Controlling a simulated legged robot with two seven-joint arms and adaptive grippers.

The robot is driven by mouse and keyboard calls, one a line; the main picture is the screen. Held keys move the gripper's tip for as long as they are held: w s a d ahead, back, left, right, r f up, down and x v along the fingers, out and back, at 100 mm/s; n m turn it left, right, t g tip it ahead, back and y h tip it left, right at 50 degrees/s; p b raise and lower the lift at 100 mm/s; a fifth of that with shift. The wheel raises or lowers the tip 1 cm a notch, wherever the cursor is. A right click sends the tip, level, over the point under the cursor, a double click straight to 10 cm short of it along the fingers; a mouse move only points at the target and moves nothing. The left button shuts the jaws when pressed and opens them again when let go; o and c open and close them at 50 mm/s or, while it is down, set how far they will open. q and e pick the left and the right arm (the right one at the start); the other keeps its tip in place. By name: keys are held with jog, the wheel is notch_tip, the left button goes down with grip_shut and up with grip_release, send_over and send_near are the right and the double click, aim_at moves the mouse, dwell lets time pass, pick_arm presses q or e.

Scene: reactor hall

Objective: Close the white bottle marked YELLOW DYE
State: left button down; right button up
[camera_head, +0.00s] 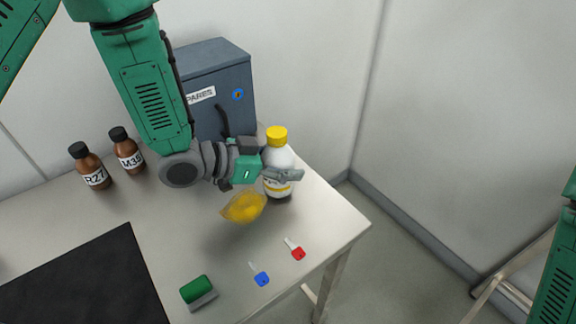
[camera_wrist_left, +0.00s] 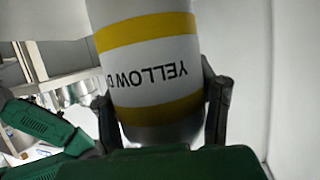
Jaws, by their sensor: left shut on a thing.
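The white bottle marked YELLOW DYE (camera_head: 279,158) stands upright near the table's right edge, with a yellow cap (camera_head: 277,136) on its top. I cannot tell how tightly the cap sits. My left gripper (camera_head: 270,166) is shut around the bottle's body from the left. In the left wrist view the bottle (camera_wrist_left: 152,64) sits between the two fingers of the left gripper (camera_wrist_left: 162,108), its label upside down and its cap out of frame. Part of my right arm shows at the right edge of the head view; its gripper is not visible.
A yellow, bag-like item (camera_head: 243,207) lies just in front of the bottle. A red key (camera_head: 297,252), a blue key (camera_head: 261,278) and a green object (camera_head: 197,290) lie nearer. A grey SPARES box (camera_head: 212,75) and brown bottles (camera_head: 92,168) stand behind. A dark mat (camera_head: 85,280) lies left.

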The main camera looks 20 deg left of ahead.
pick_arm(q)
jog(key=shift+a+f, duration=0.1)
jog(key=shift+f, duration=0.5)
jog(key=shift+r, duration=0.1)
jog(key=shift+d, duration=0.25)
jog(key=c, duration=0.6)
grip_release()
jog(key=shift+s+a, duration=0.1)
jog(key=shift+a, duration=0.2)
jog(key=p+v, duration=0.1)
jog(key=v, duration=1)
jog(key=shift+s+r, duration=0.15)
jog(key=shift+s, duration=0.05)
